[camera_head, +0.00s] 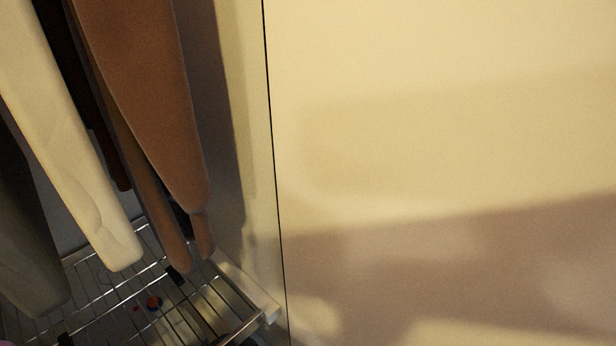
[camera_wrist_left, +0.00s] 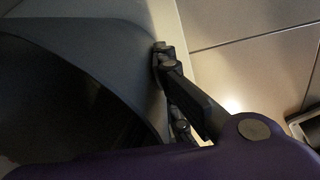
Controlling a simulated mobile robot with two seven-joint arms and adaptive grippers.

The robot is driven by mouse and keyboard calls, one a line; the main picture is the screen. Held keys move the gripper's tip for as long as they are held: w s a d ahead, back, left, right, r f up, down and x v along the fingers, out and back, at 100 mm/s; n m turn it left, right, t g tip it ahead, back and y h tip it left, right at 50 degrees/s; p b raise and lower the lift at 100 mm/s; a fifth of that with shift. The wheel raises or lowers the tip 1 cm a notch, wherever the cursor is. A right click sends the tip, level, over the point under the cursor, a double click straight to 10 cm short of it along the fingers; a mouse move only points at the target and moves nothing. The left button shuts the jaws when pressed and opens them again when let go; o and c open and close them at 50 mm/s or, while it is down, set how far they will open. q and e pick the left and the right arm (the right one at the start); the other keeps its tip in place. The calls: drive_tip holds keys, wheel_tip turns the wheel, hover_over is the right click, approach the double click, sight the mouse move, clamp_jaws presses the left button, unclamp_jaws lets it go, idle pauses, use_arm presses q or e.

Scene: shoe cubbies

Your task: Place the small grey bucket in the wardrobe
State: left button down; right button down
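The open wardrobe (camera_head: 240,150) fills the left of the head view, with clothes hanging above a wire rack (camera_head: 110,285). In the left wrist view, the small grey bucket (camera_wrist_left: 95,42) fills the left side, very close to the camera. Its curved rim and dark interior show, and its lower part is hidden by the purple body of my gripper. My left gripper (camera_wrist_left: 168,85) has its dark fingers at the bucket's right edge and appears shut on its rim. Neither gripper is in the head view, and my right gripper is not seen.
A large cream panel (camera_head: 450,150) covers the right of the head view. A brown garment (camera_head: 150,100) and a cream garment (camera_head: 70,150) hang low over the rack. Tiled floor (camera_wrist_left: 250,65) shows in the wrist view.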

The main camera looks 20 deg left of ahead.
use_arm(q)
drive_tip(key=c, duration=2)
unclamp_jaws()
drive_tip(key=shift+s+f, duration=0.1)
drive_tip(key=shift+f, duration=0.05)
drive_tip(key=r+p, duration=0.1)
drive_tip(key=r, duration=0.1)
drive_tip(key=r+p, duration=0.1)
drive_tip(key=r, duration=0.2)
drive_tip(key=r+p, duration=0.2)
drive_tip(key=shift+d+r, duration=0.15)
drive_tip(key=shift+d, duration=0.25)
drive_tip(key=shift+s+r+p, duration=0.15)
drive_tip(key=shift+r+p, duration=0.2)
drive_tip(key=shift+f, duration=0.1)
